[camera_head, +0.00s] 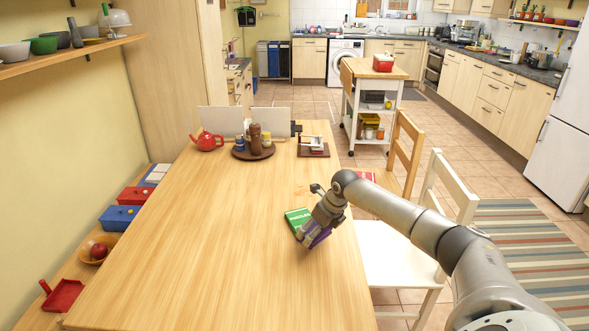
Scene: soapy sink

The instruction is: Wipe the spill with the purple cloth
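The purple cloth (321,237) shows as a small patch at the fingers of my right gripper (312,238), low over the right side of the wooden table (220,260). The gripper appears closed on the cloth, and the arm hides part of it. I cannot tell whether the cloth touches the table. My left gripper is out of view.
A green book or box (297,217) lies right beside my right gripper. A red teapot (207,141) and a round tray (240,154) with jars stand at the far end. White chair (400,262) is at the right edge. The table's middle is clear.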

